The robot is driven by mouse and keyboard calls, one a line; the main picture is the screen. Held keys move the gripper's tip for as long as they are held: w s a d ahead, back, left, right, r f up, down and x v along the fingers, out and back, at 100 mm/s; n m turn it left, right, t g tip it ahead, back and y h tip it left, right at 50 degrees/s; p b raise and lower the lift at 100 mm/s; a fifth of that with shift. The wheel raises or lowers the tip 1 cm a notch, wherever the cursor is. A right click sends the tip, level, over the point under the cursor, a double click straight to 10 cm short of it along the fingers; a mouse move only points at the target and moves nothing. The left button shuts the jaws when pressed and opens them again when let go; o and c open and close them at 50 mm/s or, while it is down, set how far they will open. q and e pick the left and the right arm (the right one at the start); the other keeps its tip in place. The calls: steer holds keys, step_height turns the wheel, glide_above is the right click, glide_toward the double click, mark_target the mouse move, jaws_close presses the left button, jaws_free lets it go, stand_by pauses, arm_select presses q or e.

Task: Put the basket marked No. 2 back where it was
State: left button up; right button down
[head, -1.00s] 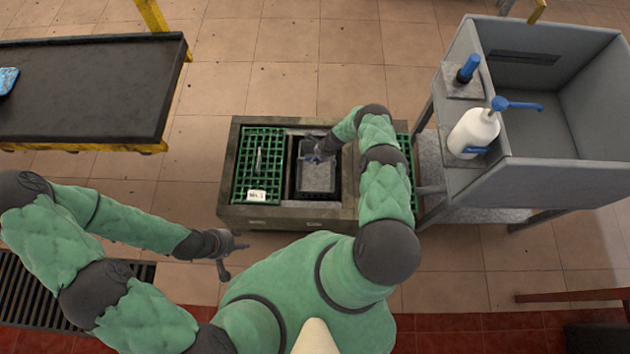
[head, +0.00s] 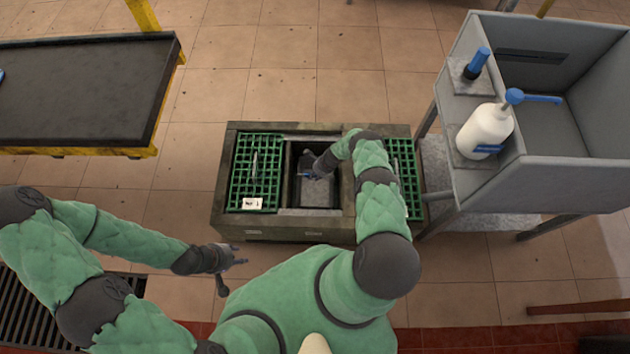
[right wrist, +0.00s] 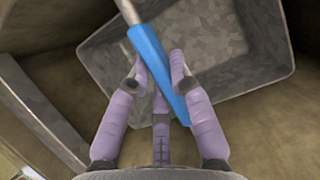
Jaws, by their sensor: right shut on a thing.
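A grey basket (head: 317,194) is down inside the open middle bay of the floor pit (head: 290,226); no number on it can be read. Dark space shows around it. My right gripper (head: 312,174) is above the basket, inside the bay's opening. In the right wrist view my right gripper (right wrist: 163,72) is shut on a blue grip (right wrist: 152,58) on a metal bar, with the basket (right wrist: 215,55) below. Whether the basket touches the bottom is hidden. My left gripper (head: 241,255) is empty, fingers apart, in front of the pit's left end.
A green grating (head: 257,165) with a white label (head: 252,203) covers the left bay. Another green grating (head: 407,172) lies at the right, partly behind my right arm. A grey sink (head: 560,175) with a soap bottle (head: 485,132) stands right; a black-topped table (head: 80,90) stands left.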

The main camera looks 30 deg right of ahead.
step_height(320, 180, down, 3)
steer(key=shift+f+b, duration=0.15)
steer(key=shift+b, duration=0.75)
steer(key=shift+f, duration=0.15)
steer(key=c, duration=1.1)
jaws_free()
